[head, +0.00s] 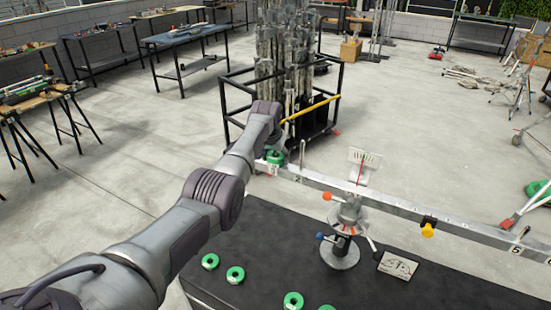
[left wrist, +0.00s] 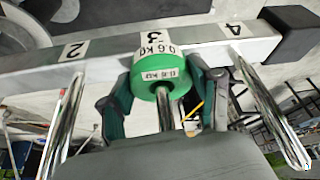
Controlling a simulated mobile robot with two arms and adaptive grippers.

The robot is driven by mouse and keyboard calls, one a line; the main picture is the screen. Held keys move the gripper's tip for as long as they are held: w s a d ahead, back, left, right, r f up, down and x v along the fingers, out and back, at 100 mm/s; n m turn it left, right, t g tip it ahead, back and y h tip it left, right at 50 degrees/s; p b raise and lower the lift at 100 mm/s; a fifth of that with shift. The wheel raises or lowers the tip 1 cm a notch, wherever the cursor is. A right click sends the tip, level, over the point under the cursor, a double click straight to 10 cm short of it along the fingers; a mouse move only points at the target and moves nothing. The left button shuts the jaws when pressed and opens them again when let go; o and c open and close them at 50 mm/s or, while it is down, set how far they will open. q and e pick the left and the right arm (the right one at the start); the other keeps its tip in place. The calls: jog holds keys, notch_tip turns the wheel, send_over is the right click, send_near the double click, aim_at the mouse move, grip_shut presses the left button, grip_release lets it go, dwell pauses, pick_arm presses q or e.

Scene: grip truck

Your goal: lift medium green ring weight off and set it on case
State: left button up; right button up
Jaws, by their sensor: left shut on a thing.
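A green ring weight marked 0.6 KG (left wrist: 155,72) is on the metal peg at position 3 of the balance beam in the left wrist view. It also shows small and partly hidden at the beam's left end in the head view (head: 275,157). My left gripper (left wrist: 160,92) has a finger on each side of the ring and is shut on it. The peg still passes through the ring, which looks close to the beam. The black case top (head: 400,290) lies below the beam, in front. My right gripper is not in view.
Several green rings (head: 235,275) lie along the case's front left. The balance stand (head: 340,252) rises from the case under the beam (head: 390,208). A flat plate (head: 398,265) lies right of it. Bare pegs flank the ring. A black rack (head: 318,117) stands behind.

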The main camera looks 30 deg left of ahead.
pick_arm(q)
notch_tip(320, 180, up, 17)
jog(key=b, duration=0.3)
jog(key=shift+r, duration=0.45)
notch_tip(320, 180, up, 14)
jog(key=p, duration=1.3)
jog(key=shift+p, duration=0.35)
jog(key=shift+f, duration=0.1)
dwell(0.3)
